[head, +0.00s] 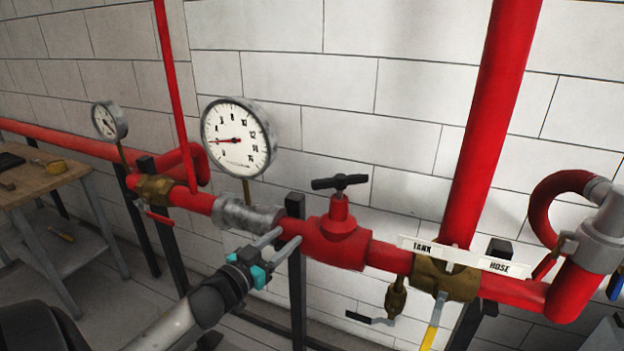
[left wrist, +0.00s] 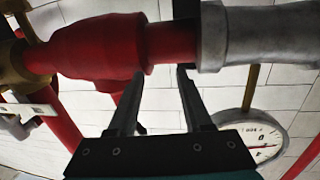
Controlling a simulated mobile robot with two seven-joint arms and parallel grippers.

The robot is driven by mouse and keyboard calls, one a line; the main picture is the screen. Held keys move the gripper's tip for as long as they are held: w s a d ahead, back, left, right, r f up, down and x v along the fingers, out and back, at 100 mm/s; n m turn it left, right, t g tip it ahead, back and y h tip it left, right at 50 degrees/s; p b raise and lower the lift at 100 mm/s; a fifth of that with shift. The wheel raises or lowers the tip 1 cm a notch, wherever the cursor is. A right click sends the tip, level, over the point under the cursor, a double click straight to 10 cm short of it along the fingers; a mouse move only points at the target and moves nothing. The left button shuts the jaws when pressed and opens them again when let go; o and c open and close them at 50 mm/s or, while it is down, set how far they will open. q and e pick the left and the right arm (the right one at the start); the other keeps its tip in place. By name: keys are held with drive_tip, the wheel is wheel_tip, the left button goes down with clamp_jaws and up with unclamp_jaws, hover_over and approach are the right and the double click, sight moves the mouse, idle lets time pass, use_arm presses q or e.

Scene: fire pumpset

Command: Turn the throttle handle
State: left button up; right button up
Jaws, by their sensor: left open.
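A black T-shaped handle (head: 340,182) sits on top of the red valve (head: 335,240) in the pipe run. In the left wrist view the red valve (left wrist: 100,45) is at upper left; its handle is mostly hidden there behind my fingers. My left gripper (head: 287,239) is open and empty, in front of the pipe between the grey coupling and the valve, lower than the handle and to its left. In the left wrist view my gripper (left wrist: 160,75) has its two fingers apart, with tips close to the pipe; I cannot tell whether they touch.
A large pressure gauge (head: 237,138) rises behind the grey coupling (head: 247,214). A brass valve (head: 443,279) with a yellow lever (head: 432,325) and TANK and HOSE labels is to the right. Black posts hold the pipe. A workbench (head: 45,178) stands at left.

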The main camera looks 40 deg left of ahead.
use_arm(q)
wheel_tip(320, 180, up, 8)
drive_tip(key=f+m+t+h, duration=0.1)
drive_tip(key=m+h, duration=0.3)
drive_tip(key=h, duration=0.2)
drive_tip(key=m+g+h, duration=0.4)
drive_tip(key=h, duration=0.2)
approach(368, 178)
drive_tip(key=x, duration=0.5)
drive_tip(key=shift+w+a+f, duration=0.2)
drive_tip(key=shift+w, duration=0.15)
clamp_jaws()
